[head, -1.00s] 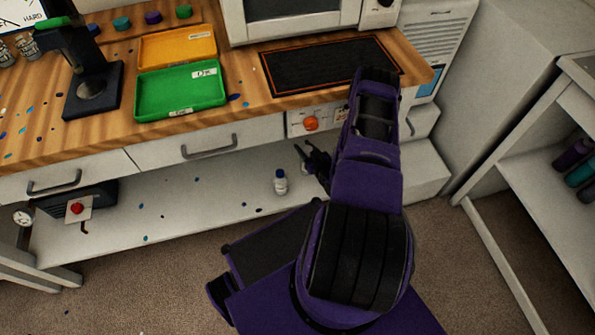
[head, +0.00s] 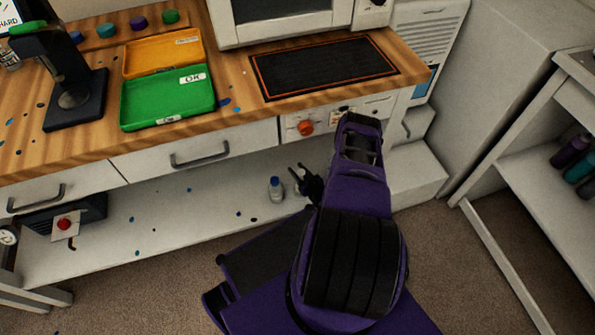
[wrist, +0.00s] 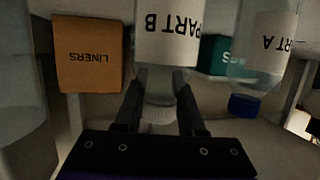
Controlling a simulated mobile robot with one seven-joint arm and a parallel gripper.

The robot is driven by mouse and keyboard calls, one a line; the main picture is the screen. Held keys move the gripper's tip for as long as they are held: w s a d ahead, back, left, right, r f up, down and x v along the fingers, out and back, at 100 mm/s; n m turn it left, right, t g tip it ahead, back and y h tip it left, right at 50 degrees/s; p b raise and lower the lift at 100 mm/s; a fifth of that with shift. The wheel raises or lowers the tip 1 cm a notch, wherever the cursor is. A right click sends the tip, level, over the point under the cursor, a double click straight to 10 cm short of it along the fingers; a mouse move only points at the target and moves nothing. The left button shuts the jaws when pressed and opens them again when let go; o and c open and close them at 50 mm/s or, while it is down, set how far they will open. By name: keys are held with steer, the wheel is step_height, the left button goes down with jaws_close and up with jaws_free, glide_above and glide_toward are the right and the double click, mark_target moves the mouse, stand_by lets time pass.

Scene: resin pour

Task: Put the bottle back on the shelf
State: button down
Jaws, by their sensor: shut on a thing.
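My gripper (head: 304,182) is low in front of the lower shelf (head: 165,222). In the wrist view, my gripper (wrist: 159,100) is shut on the neck end of a clear bottle labelled PART B (wrist: 167,38), which appears upside down there. In the head view the held bottle is mostly hidden by my gripper and arm, and I cannot tell if it touches the shelf. A second clear bottle with a blue cap, labelled PART A (wrist: 263,55), is beside it in the wrist view. A blue-capped bottle (head: 275,188) stands on the shelf just left of my gripper.
An orange LINERS box (wrist: 88,55) and a teal box (wrist: 214,56) are behind the bottles. The workbench (head: 235,75), with its drawers, hangs over the shelf. A black box with a red button (head: 64,224) is at the shelf's left. The shelf's middle is mostly clear.

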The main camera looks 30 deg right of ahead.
steer(key=c, duration=0.5)
jaws_free()
steer(key=shift+r, duration=0.15)
